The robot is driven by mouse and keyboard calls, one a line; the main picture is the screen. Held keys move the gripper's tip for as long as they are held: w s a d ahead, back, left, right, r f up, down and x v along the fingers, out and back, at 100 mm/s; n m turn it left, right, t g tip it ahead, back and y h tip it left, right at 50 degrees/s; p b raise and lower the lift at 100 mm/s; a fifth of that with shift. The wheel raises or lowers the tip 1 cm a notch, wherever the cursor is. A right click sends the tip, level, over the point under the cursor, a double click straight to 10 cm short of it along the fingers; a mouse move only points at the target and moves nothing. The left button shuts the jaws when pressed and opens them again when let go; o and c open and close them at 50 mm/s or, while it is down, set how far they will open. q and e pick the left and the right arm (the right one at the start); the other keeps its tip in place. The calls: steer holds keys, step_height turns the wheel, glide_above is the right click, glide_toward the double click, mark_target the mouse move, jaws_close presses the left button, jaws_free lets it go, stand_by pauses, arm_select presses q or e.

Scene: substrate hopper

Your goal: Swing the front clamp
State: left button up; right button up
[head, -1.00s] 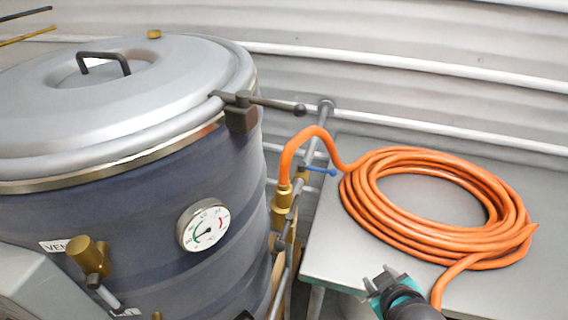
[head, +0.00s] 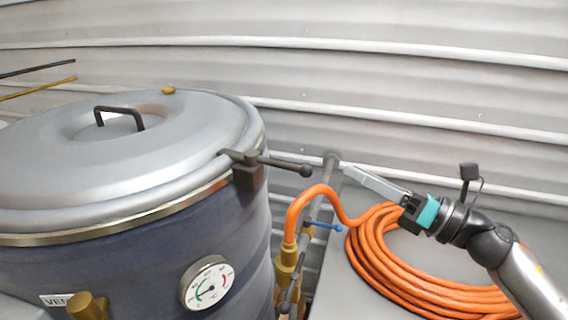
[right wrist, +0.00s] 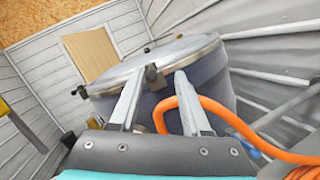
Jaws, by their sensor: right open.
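A dark clamp (head: 248,174) with a ball-ended lever sits on the right rim of the lid (head: 75,170) of the blue-grey drum (head: 130,262). Its lever points right, past the rim. My right gripper (head: 352,176) is open and empty, to the right of the lever's ball and apart from it, with its fingers pointing left towards the drum. In the right wrist view a dark clamp (right wrist: 154,76) shows between the fingertips (right wrist: 158,84), farther off; another clamp (right wrist: 80,91) is at the lid's left edge. Whether either is the front clamp I cannot tell. My left gripper is not in view.
A coiled orange hose (head: 375,265) lies on a grey table (head: 350,290) below my right arm, its end rising to a brass fitting (head: 287,262) with a blue lever (head: 325,226) beside the drum. A dial gauge (head: 206,284) is on the drum. A corrugated wall stands behind.

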mark_target(300, 168)
steer(key=w+a+n+g+p, duration=0.1)
steer(key=a, duration=0.3)
steer(key=w+a+n+g+p, duration=0.1)
steer(key=w+a+n+p, duration=0.1)
steer(key=a, duration=0.2)
steer(key=w+a+n+g+p, duration=0.2)
steer(key=a, duration=0.2)
steer(key=shift+a+f, duration=0.15)
steer(key=shift+f, duration=0.2)
steer(key=shift+w+a+f, duration=0.1)
steer(key=shift+w+a, duration=0.05)
steer(key=shift+a, duration=0.35)
steer(key=shift+c, duration=0.3)
jaws_close()
stand_by(0.5)
